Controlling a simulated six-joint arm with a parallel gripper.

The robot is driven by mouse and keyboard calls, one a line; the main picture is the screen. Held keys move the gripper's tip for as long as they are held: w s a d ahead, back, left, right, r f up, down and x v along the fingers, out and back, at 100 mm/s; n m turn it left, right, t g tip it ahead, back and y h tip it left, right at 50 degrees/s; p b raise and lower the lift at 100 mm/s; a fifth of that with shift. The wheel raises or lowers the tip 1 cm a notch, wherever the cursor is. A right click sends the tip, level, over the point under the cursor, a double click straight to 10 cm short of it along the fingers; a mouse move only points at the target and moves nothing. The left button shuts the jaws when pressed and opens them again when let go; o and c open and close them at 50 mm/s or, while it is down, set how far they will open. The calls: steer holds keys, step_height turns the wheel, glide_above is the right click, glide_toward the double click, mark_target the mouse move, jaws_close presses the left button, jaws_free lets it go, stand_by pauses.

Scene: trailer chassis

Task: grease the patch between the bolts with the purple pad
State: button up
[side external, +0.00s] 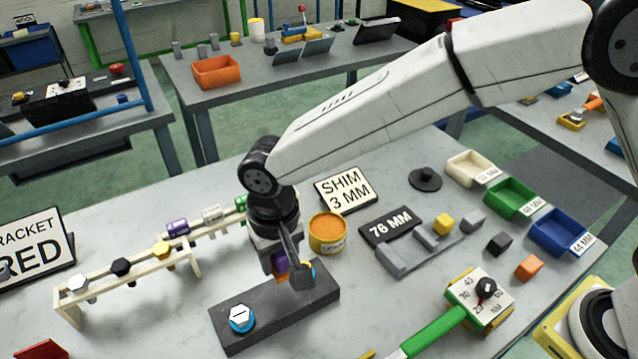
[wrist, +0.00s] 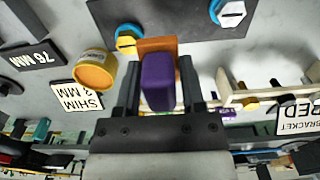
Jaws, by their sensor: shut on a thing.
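My gripper (side external: 288,274) is shut on the purple pad (wrist: 158,82), which sits between the two fingers in the wrist view. An orange piece (wrist: 157,46) shows at the pad's far end; I cannot tell whether it is part of the pad or grease. The pad is mostly hidden behind a finger in the side view. It is at the dark plate (side external: 270,318), near the plate's back edge; contact cannot be told. One bolt (side external: 241,317) has a white head and blue washer. The other bolt (wrist: 127,38) has a yellow head and blue washer. The patch itself is not clearly visible.
An orange-filled pot (side external: 327,233) stands behind the plate. A wooden rack (side external: 130,275) with bolts and rollers is at left. The 76 MM sign (side external: 391,227), a grey stepped block (side external: 410,258) and a green-handled gauge (side external: 478,300) are at right.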

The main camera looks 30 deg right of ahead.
mark_target(263, 305)
steer(key=shift+f, duration=0.15)
steer(key=shift+f, duration=3.2)
steer(key=shift+a+f, duration=0.35)
steer(key=shift+f, duration=0.3)
steer(key=shift+a, duration=1.75)
steer(key=shift+d+r, duration=0.1)
steer(key=shift+d, duration=2.05)
steer(key=shift+r, duration=3.95)
steer(key=shift+w, duration=0.1)
